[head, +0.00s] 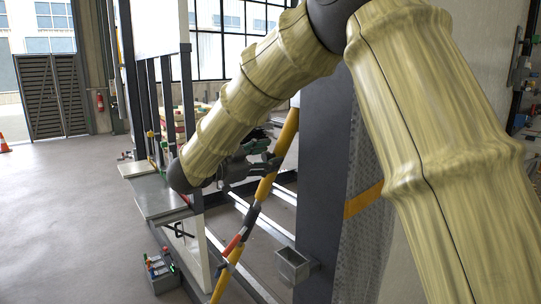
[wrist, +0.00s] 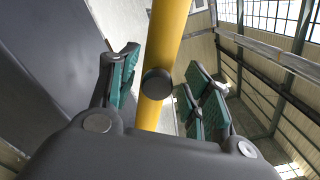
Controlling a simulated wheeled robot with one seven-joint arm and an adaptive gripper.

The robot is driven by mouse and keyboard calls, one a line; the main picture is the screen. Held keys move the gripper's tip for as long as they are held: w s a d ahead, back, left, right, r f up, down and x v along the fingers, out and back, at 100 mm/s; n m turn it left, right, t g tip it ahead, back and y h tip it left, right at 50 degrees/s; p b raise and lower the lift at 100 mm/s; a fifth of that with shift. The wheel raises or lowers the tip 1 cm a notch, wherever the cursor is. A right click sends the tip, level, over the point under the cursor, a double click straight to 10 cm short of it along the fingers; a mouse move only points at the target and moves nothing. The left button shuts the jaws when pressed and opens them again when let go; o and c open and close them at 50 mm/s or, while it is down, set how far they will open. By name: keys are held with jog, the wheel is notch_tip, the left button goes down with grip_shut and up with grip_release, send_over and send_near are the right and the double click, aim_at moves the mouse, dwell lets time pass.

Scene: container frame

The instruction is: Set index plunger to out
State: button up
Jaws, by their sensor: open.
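A dark round knob (wrist: 157,84), which looks like the index plunger, sits on a yellow bar (wrist: 168,35) in the wrist view. It faces the camera, so I cannot tell how far it stands out. My gripper (wrist: 163,72) is open, with green-padded fingers on both sides of the bar and knob. Gaps show on both sides in the picture; contact is not visible. In the head view, my gripper (head: 268,160) is beside the slanted yellow bar (head: 287,138). The knob cannot be made out there.
A dark upright post (head: 322,170) stands right of the bar, with a small grey bin (head: 292,266) low down. A grey shelf (head: 158,196) is at the left, and a control box (head: 161,271) is on the floor. Open floor (head: 70,210) lies farther left.

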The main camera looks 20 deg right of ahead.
jog(key=shift+r, duration=0.1)
grip_shut()
jog(key=shift+s+a+b, duration=0.25)
jog(key=shift+a+b, duration=0.1)
jog(key=shift+a, duration=0.45)
jog(key=shift+c, duration=1.8)
grip_release()
jog(key=o, duration=0.4)
jog(key=shift+a, duration=0.25)
jog(key=shift+c, duration=0.2)
jog(key=shift+s+d, duration=0.1)
jog(key=shift+d, duration=0.15)
jog(key=v, duration=1.2)
jog(key=shift+a, duration=0.15)
